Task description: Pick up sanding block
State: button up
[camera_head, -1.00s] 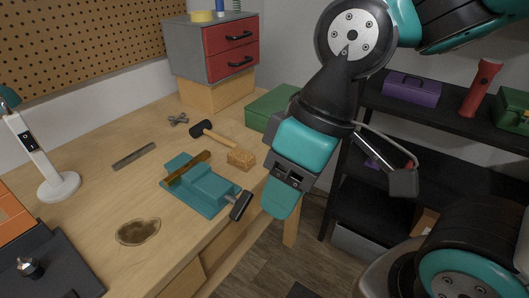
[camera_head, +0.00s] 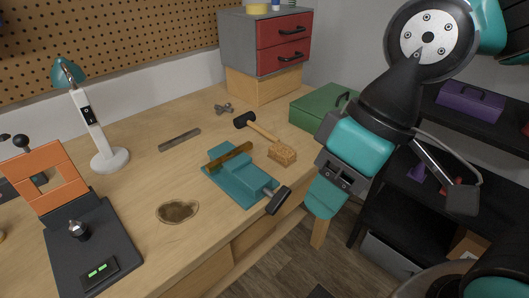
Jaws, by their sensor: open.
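A tan, rough-textured block (camera_head: 282,154), which looks like the sanding block, lies on the wooden workbench (camera_head: 140,205). It sits at the end of the mallet's handle, just behind the teal vise; I cannot tell whether it touches the handle. My gripper (camera_head: 325,198) hangs at the right, beyond the bench's front edge. It is right of the block, apart from it, and holds nothing that I can see. Its fingers are seen poorly from this side.
The teal vise (camera_head: 240,182) and a black-headed mallet (camera_head: 262,130) lie close to the block. A green box (camera_head: 318,108) stands behind it, near a red-drawer cabinet (camera_head: 283,45). A lamp (camera_head: 108,158) and orange-black machine (camera_head: 92,245) stand left. Black shelves (camera_head: 400,215) are at right.

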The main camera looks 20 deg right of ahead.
aim_at(282, 154)
jog(key=k, duration=1.25)
jog(key=z, duration=0.55)
jog(key=i, duration=1.45)
jog(key=u, duration=0.65)
jog(key=i, duration=0.3)
jog(key=u, duration=0.3)
